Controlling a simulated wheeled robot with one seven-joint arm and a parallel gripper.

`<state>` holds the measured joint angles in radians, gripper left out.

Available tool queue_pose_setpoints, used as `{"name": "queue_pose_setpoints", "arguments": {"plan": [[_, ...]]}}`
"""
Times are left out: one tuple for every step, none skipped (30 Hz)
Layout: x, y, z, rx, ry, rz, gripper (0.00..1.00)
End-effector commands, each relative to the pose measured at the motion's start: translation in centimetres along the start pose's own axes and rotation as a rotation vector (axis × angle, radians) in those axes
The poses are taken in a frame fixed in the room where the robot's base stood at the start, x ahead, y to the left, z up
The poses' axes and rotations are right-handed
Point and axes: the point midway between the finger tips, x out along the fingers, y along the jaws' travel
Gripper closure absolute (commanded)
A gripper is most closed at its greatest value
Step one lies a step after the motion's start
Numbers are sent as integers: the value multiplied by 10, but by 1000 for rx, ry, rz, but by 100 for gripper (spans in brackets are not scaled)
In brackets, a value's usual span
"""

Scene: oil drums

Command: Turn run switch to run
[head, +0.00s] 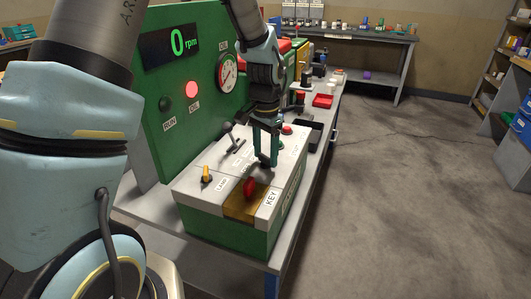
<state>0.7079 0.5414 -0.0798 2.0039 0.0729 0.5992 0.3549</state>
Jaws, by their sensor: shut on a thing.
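A green control box (232,237) with a grey top stands on the bench. My gripper (266,158) points down over the middle of its top, its green fingers close together on a small dark knob that they mostly hide. I cannot read its label or see which way it is turned, nor confirm that it is the run switch. A yellow switch (206,175) stands at the left of the top. A red knob (250,187) sits at the front on an amber panel. The green back panel has a dark RUN lamp (166,104) and a lit red lamp (192,89).
A display (171,46) reads 0 rpm beside a round gauge (226,72). A lever (231,137) stands left of my gripper, and a red button (287,129) lies behind it. A black tray (312,135) and a red bin (323,101) are farther back. Open floor lies right.

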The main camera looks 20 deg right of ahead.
Motion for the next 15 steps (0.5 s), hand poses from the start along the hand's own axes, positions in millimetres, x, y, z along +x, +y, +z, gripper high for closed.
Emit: {"name": "queue_pose_setpoints", "arguments": {"plan": [[0, 0, 0, 19, 1, 0, 91], [0, 0, 0, 31, 1, -1, 91], [0, 0, 0, 45, 1, -1, 91], [0, 0, 0, 53, 1, -1, 91], [0, 0, 0, 61, 1, -1, 91], [-1, 0, 0, 71, 1, -1, 91], [-1, 0, 0, 77, 1, -1, 91], [0, 0, 0, 82, 1, -1, 91], [0, 0, 0, 88, 1, -1, 91], [0, 0, 0, 91, 1, -1, 91], [0, 0, 0, 93, 1, -1, 91], [0, 0, 0, 96, 1, -1, 91], [0, 0, 0, 97, 1, -1, 91], [0, 0, 0, 98, 1, -1, 91], [0, 0, 0, 99, 1, -1, 91]]}}
